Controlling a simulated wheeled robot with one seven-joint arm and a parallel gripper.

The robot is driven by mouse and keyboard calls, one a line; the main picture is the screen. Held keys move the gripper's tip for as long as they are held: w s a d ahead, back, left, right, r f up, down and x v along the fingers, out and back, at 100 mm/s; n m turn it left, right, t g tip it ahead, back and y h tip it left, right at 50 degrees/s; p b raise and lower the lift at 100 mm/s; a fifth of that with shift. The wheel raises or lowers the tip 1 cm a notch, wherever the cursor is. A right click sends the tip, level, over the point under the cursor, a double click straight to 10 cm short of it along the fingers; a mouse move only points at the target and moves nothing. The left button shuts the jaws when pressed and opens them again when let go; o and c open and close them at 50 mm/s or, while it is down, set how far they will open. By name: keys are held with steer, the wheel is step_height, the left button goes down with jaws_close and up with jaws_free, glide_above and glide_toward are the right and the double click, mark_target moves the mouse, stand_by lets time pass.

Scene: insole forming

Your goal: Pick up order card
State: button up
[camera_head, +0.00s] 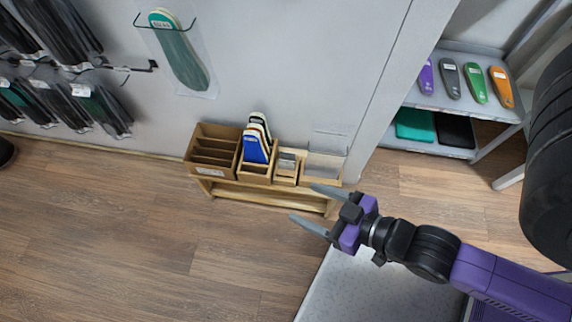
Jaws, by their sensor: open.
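No order card can be told for certain. A small wooden box (285,178) on the low wooden stand holds pale, card-like pieces (287,162), too small to read. A clear holder (325,163) stands to its right and looks empty. My gripper (301,202) is open with nothing between its two grey fingers. It points left, in front of the stand in the picture, and appears apart from it. One finger overlaps the stand's right front edge in view.
On the wooden stand (262,188) are a compartment box (212,150) and a box of upright insoles (255,147). Packaged insoles hang on the wall at left. A shelf (465,105) with coloured insoles stands at right. The floor left of my gripper is clear.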

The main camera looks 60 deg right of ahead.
steer(key=w+d+f+m+g+h+b, duration=0.1)
steer(key=w+d+f+m+g, duration=0.1)
steer(key=d+f, duration=0.35)
steer(key=w+d+f+m+g+b, duration=0.1)
steer(key=w+d+f+g, duration=0.15)
steer(key=f, duration=0.55)
steer(key=w+d+f+m+g+h+b, duration=0.1)
steer(key=w+d+f+m, duration=0.15)
steer(key=f, duration=0.45)
steer(key=w+d+f+m+g+y+b, duration=0.2)
steer(key=w+d+f+m+g+b, duration=0.2)
steer(key=w, duration=0.5)
steer(key=shift+w+d+f+m+g+y, duration=0.3)
steer(key=shift+d+f+m+g, duration=0.75)
steer(key=shift+f+m+g, duration=0.55)
